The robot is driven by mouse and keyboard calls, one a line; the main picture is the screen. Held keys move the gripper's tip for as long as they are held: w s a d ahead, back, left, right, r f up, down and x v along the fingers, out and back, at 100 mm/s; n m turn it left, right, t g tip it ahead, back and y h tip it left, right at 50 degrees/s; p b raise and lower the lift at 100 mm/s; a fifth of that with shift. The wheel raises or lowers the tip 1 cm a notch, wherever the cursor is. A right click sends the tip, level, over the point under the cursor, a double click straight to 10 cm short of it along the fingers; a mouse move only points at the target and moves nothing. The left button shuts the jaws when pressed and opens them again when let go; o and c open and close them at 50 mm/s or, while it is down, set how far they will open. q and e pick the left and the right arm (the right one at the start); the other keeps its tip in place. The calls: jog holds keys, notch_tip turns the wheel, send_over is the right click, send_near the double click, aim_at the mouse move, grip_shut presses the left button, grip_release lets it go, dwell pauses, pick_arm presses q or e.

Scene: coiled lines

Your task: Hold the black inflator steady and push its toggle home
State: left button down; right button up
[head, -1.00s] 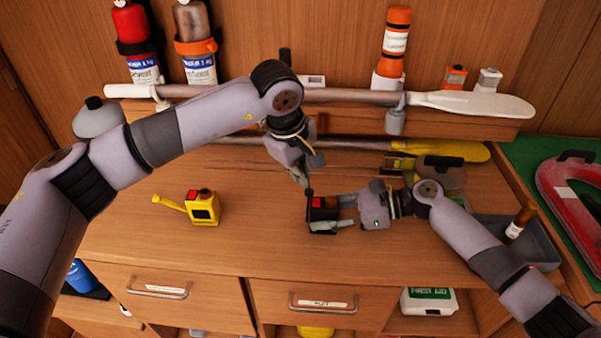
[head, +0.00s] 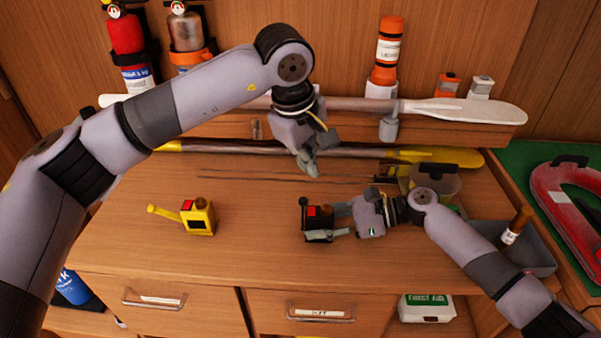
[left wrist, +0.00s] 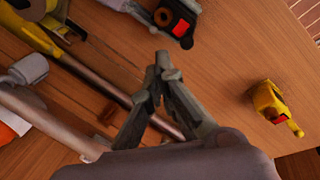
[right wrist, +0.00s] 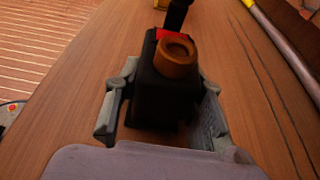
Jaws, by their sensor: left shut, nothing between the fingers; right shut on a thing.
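The black inflator (head: 319,222) stands on the wooden worktop, with a red patch and a round brown cap (right wrist: 176,57) on top. Its black toggle (head: 304,203) sticks up at the side away from my right gripper; its base is partly hidden in the right wrist view. My right gripper (head: 324,222) is shut on the inflator body, one finger on each side. My left gripper (head: 312,172) is shut and empty, behind and above the inflator, apart from the toggle. In the left wrist view its fingertips (left wrist: 162,60) are together, with the inflator (left wrist: 180,20) beyond.
A yellow inflator (head: 199,217) with a yellow lever stands to the left on the worktop. Behind lie a yellow-ended paddle (head: 440,157) and a white-bladed paddle (head: 465,110). A grey tray (head: 530,255) is at the right. The worktop between the two inflators is clear.

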jog(key=shift+s+f, duration=0.1)
jog(key=shift+f, duration=0.15)
pick_arm(q)
jog(key=r, duration=0.1)
jog(key=d+r, duration=0.1)
jog(key=s+r, duration=0.1)
jog(key=shift+d+r, duration=0.25)
jog(key=shift+r, duration=0.15)
pick_arm(e)
jog(key=o, duration=1.1)
jog(key=shift+d+r, duration=0.1)
